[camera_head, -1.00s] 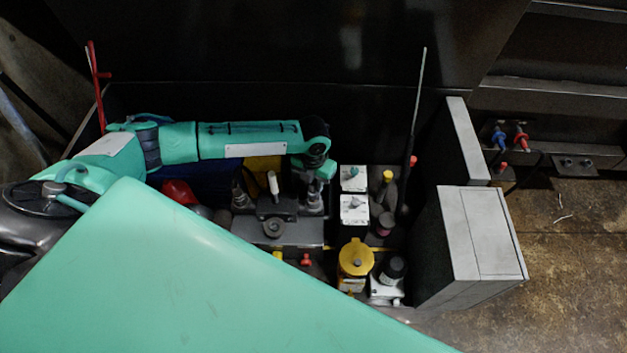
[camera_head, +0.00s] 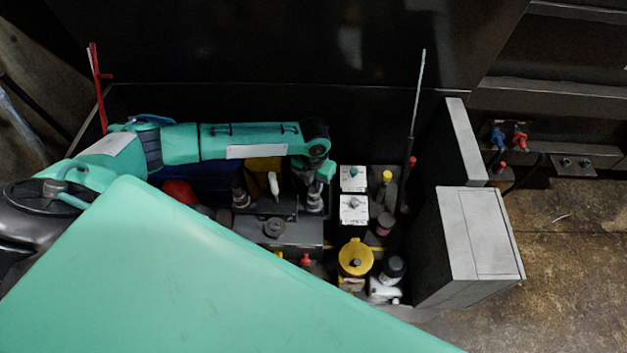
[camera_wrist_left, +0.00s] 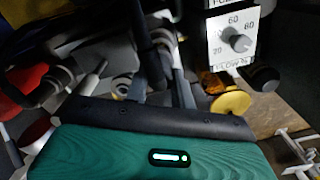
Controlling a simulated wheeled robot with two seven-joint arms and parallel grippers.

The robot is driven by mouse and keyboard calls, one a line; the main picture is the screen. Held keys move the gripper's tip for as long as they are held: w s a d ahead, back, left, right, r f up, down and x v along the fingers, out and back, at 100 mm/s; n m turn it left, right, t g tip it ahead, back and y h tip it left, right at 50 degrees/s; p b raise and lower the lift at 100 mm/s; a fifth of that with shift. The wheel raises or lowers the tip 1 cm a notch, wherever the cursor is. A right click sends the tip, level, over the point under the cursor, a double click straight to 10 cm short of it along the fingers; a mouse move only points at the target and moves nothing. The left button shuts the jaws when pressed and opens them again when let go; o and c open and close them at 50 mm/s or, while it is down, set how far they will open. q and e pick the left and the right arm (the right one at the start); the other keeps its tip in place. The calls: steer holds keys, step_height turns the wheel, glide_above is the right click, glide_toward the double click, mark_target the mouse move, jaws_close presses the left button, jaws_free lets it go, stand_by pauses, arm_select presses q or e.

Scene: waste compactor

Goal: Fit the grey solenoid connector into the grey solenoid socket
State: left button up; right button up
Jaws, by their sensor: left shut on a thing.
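My left gripper (camera_head: 316,188) points down beside the right end of a dark valve block (camera_head: 276,228), with the forearm reaching in from the left. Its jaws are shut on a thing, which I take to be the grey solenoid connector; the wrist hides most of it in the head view. In the left wrist view a dark upright part and a grey one stand close together beyond the green gripper body (camera_wrist_left: 150,155). A grey cylindrical part (camera_head: 240,196) stands at the block's left end. I cannot make out the grey solenoid socket for certain. My right gripper is not in view.
Two white dial boxes (camera_head: 354,209) stand just right of the gripper. A yellow-topped canister (camera_head: 356,257) and a black-capped bottle (camera_head: 393,268) stand nearer. A tall thin rod (camera_head: 414,115) and grey panels (camera_head: 480,235) bound the right side.

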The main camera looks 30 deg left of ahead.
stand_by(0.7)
arm_select(q)
steer(key=shift+f+b, duration=0.55)
steer(key=shift+f, duration=1.2)
stand_by(0.6)
steer(key=o, duration=1)
steer(key=shift+o, duration=0.2)
steer(key=shift+c, duration=0.3)
step_height(320, 180, up, 7)
steer(key=p, duration=0.6)
steer(key=shift+r+p, duration=0.1)
steer(key=shift+p, duration=0.2)
